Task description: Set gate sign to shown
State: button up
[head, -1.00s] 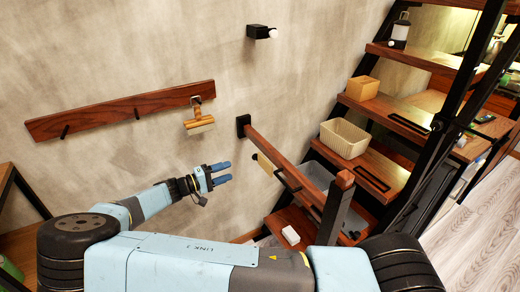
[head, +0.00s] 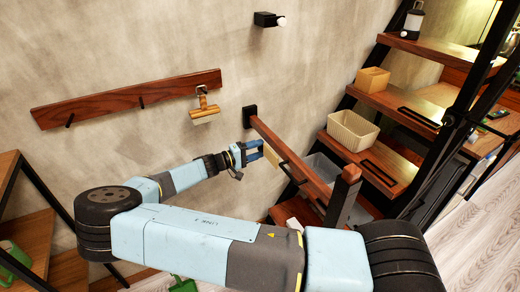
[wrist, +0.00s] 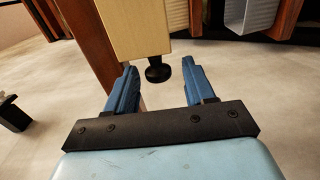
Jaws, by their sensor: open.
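The gate's wooden rail (head: 287,152) slants from a black wall bracket (head: 250,112) to a wooden-topped post (head: 345,192). A pale tan sign plate (head: 272,157) sits just below the rail, partly hidden by my gripper in the head view. In the wrist view the plate (wrist: 140,28) is at top centre, with a black knob (wrist: 157,73) at its lower end. My gripper (wrist: 159,68) is open, its blue fingers on either side of the knob with gaps showing. In the head view my gripper (head: 257,150) is beside the plate. I cannot tell whether it touches.
Stair shelves (head: 375,165) at the right hold a woven basket (head: 352,130) and a tan box (head: 373,80). A grey bin (head: 322,170) stands behind the rail. A brush (head: 204,110) hangs from the wall rack (head: 125,100).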

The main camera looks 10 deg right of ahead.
jog(key=shift+x, duration=1.05)
jog(key=shift+c, duration=0.4)
